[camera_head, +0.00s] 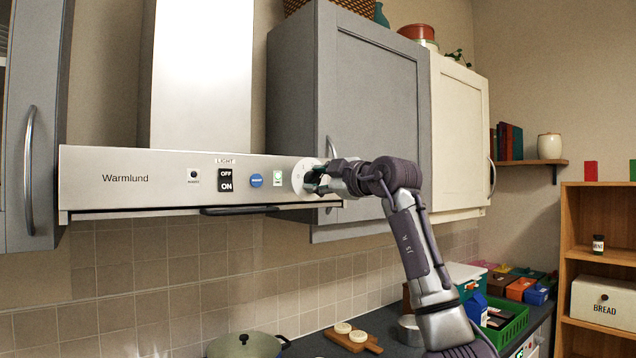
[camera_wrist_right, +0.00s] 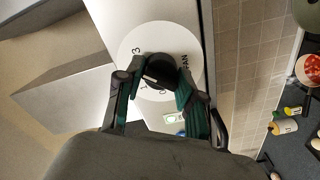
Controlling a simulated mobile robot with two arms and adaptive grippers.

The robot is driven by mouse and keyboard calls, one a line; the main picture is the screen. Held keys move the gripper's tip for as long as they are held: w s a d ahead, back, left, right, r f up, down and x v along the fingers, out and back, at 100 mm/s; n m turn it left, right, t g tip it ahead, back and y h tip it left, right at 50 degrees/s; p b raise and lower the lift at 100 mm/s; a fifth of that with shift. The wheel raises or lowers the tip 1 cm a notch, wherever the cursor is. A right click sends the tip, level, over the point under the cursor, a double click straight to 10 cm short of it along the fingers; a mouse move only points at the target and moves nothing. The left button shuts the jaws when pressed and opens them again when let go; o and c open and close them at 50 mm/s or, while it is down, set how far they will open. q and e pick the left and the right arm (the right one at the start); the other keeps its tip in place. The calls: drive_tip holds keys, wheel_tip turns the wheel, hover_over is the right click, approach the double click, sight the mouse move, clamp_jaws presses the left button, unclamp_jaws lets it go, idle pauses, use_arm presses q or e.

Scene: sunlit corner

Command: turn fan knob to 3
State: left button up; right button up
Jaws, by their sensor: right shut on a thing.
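The fan knob is a dark round knob (camera_wrist_right: 160,70) on a white dial disc (camera_wrist_right: 132,44) with printed numbers and the word FAN. The dial (camera_head: 299,174) sits at the right end of the front panel of the range hood (camera_head: 125,188). My right gripper (camera_head: 318,180) is at the dial and covers much of it in the head view. In the right wrist view my right gripper (camera_wrist_right: 163,88) is shut on the knob, one finger on each side. A light mark on the knob shows near the 1, though the fingers hide part of the scale. My left gripper is not in view.
The panel also has a light switch (camera_head: 225,180), a blue round button (camera_head: 256,180) and a small black knob (camera_head: 194,175). A grey wall cabinet (camera_head: 375,110) stands close to the right. Below is a counter with a lidded pot (camera_head: 243,345) and a cutting board (camera_head: 352,340).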

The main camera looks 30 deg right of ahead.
drive_tip(key=shift+m, duration=1.2)
drive_tip(key=shift+f, duration=0.1)
drive_tip(key=o, duration=1.1)
drive_tip(key=shift+d, duration=0.1)
drive_tip(key=shift+o, duration=0.2)
drive_tip(key=s+d, duration=0.1)
drive_tip(key=s, duration=1.1)
